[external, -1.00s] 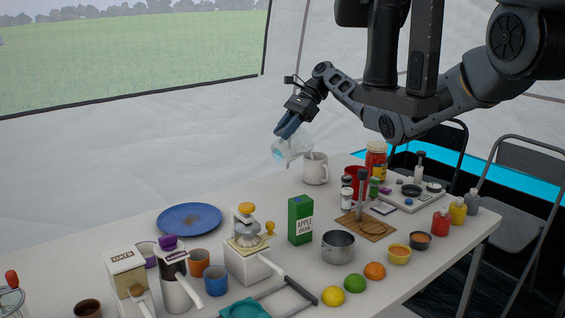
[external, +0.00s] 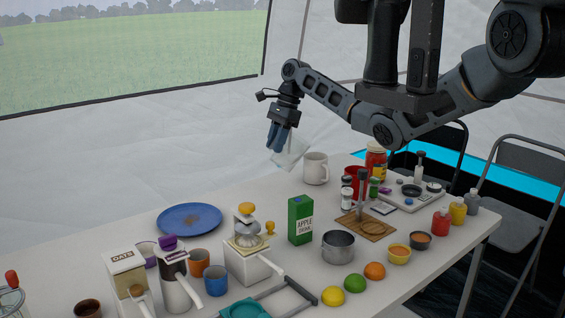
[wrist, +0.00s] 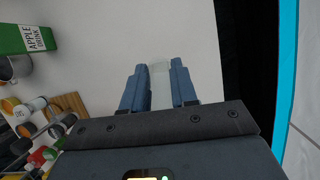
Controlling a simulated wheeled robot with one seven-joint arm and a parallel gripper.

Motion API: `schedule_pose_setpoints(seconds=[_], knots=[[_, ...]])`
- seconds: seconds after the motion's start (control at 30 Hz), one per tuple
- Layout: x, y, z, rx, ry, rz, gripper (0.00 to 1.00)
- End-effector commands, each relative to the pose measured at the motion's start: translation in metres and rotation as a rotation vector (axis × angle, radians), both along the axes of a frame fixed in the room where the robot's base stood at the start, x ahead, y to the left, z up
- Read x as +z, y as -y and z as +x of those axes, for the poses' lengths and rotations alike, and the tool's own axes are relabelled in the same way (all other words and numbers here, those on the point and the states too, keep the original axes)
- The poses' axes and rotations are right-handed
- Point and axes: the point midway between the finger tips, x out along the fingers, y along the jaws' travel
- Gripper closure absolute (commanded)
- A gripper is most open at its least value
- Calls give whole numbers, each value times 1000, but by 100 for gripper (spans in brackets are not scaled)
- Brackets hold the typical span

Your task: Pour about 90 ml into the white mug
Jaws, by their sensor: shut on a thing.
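The white mug (external: 316,168) stands upright on the table in the external view. My gripper (external: 278,140) is shut on a clear container (external: 291,154) just left of the mug. The container is see-through and held tilted; its rim and any liquid in it are hard to make out. It looks raised above the tabletop and close to the mug; whether they touch cannot be told. In the wrist view my gripper's blue fingers (wrist: 158,86) have the clear container (wrist: 160,84) between them. The inside of the mug is hidden, and the mug does not show in the wrist view.
A blue plate (external: 189,219) lies to the left, with clear table between it and the mug. A green apple drink carton (external: 300,221) stands in front. A red mug (external: 355,181) and a red jar (external: 376,160) stand right of the white mug.

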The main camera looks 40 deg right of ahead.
Motion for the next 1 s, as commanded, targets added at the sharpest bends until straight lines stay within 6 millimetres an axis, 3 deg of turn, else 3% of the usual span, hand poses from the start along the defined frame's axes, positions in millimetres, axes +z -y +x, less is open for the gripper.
schedule_pose_setpoints(seconds=[1.0], knots=[[-7, -4, 1, -2, -4, -59, 100]])
